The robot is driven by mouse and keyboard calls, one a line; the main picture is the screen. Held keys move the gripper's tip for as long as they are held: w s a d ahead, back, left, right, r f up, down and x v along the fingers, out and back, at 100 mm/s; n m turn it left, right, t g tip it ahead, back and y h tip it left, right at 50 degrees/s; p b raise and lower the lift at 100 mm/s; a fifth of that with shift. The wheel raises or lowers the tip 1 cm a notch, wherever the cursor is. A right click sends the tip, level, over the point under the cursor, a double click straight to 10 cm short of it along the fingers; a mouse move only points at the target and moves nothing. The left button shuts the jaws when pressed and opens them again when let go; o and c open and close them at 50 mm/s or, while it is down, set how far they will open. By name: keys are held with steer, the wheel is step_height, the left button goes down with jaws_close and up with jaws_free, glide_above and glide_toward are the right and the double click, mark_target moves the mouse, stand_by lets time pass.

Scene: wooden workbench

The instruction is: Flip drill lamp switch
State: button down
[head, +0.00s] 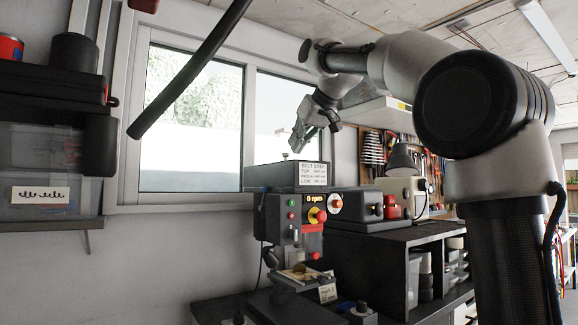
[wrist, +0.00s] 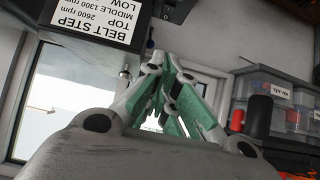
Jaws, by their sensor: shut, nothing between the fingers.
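The drill (head: 288,215) stands left of centre in the head view, below the window. Its front panel has small green and red buttons, an rpm display, a red knob on yellow (head: 317,216) and a small light-coloured part below. I cannot tell which of these is the lamp switch. My gripper (head: 297,143) is above the drill head, well apart from the panel, shut and empty. Its green-padded fingers also show in the wrist view (wrist: 172,95). There the drill's belt step label (wrist: 101,18) appears upside down at the upper left; the front panel is out of that view.
A dark cabinet (head: 400,239) with a black box and a grey lamp-like shade (head: 401,158) stands right of the drill. Shelves with bins (head: 38,175) are at the left. A dark bar (head: 190,70) crosses the upper left. Space around my gripper looks free.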

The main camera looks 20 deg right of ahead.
steer(key=shift+s+r, duration=0.1)
steer(key=shift+s, duration=0.05)
glide_above(284, 192)
steer(key=f, duration=0.6)
steer(key=shift+w+a, duration=0.1)
steer(key=shift+w, duration=0.1)
steer(key=f, duration=0.3)
steer(key=shift+w+a, duration=0.1)
steer(key=shift+w, duration=0.25)
steer(key=shift+w+f, duration=0.1)
steer(key=shift+f, duration=0.5)
steer(key=shift+w+f, duration=0.15)
steer(key=shift+f, duration=0.15)
steer(key=shift+s+f, duration=0.15)
steer(key=shift+s, duration=0.65)
